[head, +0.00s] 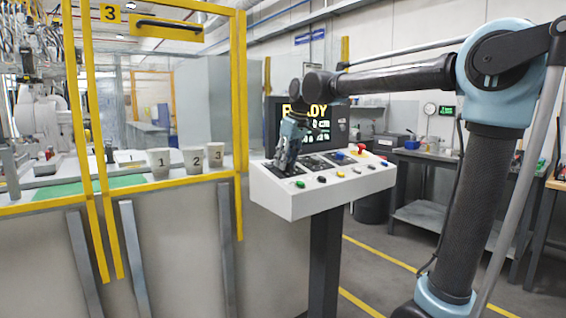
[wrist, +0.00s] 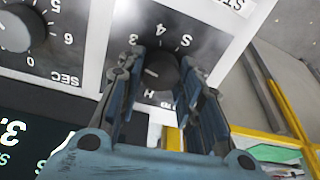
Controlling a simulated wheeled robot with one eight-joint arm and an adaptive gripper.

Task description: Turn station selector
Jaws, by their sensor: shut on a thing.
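The station selector is a round dark knob (wrist: 157,71) on a black plate in the wrist view. A short white mark on it points to the left in that view. White characters, including an H, an S and a 4, stand around it; some are hidden by my fingers. My gripper (wrist: 162,84) is shut on the knob, one finger on each side. In the head view my gripper (head: 281,168) points down at the left part of the white control panel (head: 310,200), and hides the knob there.
A second knob (wrist: 14,32) with a SEC scale is beside it. The panel carries several coloured buttons and a red knob (head: 361,148). A screen (head: 305,120) stands behind. A yellow-framed fence (head: 240,100) and numbered cups (head: 193,160) are to the left.

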